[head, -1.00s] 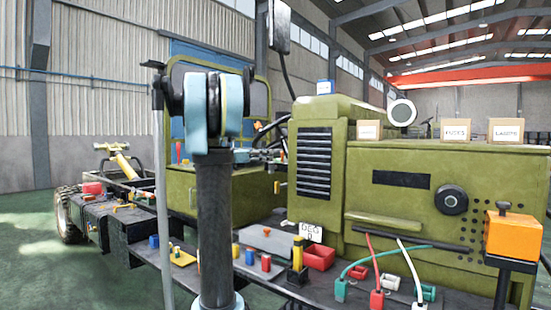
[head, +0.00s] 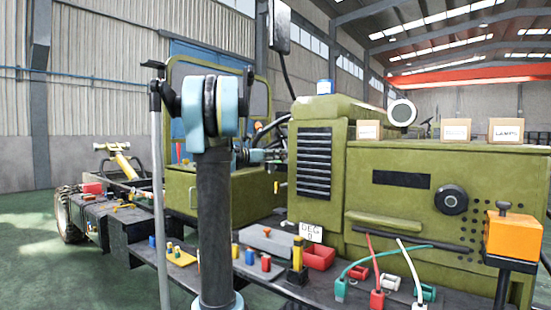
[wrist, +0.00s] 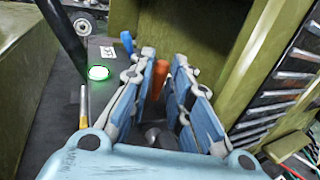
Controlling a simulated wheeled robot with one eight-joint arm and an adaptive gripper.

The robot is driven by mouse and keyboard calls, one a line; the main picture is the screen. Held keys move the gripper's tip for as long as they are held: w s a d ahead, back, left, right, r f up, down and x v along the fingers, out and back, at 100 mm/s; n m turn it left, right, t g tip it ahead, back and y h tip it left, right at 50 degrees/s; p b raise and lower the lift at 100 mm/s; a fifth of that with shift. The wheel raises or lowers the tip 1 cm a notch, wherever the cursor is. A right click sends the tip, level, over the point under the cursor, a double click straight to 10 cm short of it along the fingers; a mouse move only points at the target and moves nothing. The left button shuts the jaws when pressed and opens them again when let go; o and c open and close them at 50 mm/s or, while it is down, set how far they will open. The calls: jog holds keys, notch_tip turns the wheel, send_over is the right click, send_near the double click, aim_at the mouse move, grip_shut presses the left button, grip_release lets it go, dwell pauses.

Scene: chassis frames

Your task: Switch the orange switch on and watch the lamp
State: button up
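In the wrist view an orange lever (wrist: 160,78), which looks like the orange switch, stands between the two blue-grey fingers of my gripper (wrist: 164,60). The fingers are apart, with the lever nearer the left finger; I cannot tell whether they touch it. The lever's base is hidden by the fingers. To the left, a round white disc with a bright green rim (wrist: 98,73), which looks like a lit lamp, lies on the dark surface. In the head view my arm hides most of this area.
A blue lever or handle (wrist: 127,42) stands just beyond the left finger. A green panel with black louvres (wrist: 285,90) rises close on the right. In the head view an orange box (head: 513,236) with a dark knob stands at the right, and cables and small parts cover the front ledge.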

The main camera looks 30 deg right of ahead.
grip_shut()
jog(key=shift+s+d+m+t+y, duration=0.15)
jog(key=shift+s+m+y, duration=0.3)
jog(key=shift+m, duration=0.55)
jog(key=shift+s+d+m+t+y, duration=0.15)
jog(key=shift+s+m+y, duration=0.25)
jog(key=shift+m, duration=0.6)
jog(key=shift+w, duration=0.1)
jog(key=o, duration=0.7)
grip_release()
jog(key=shift+a, duration=0.15)
jog(key=a+r, duration=0.1)
jog(key=a, duration=1)
jog(key=shift+a+r, duration=0.35)
jog(key=shift+r, duration=0.05)
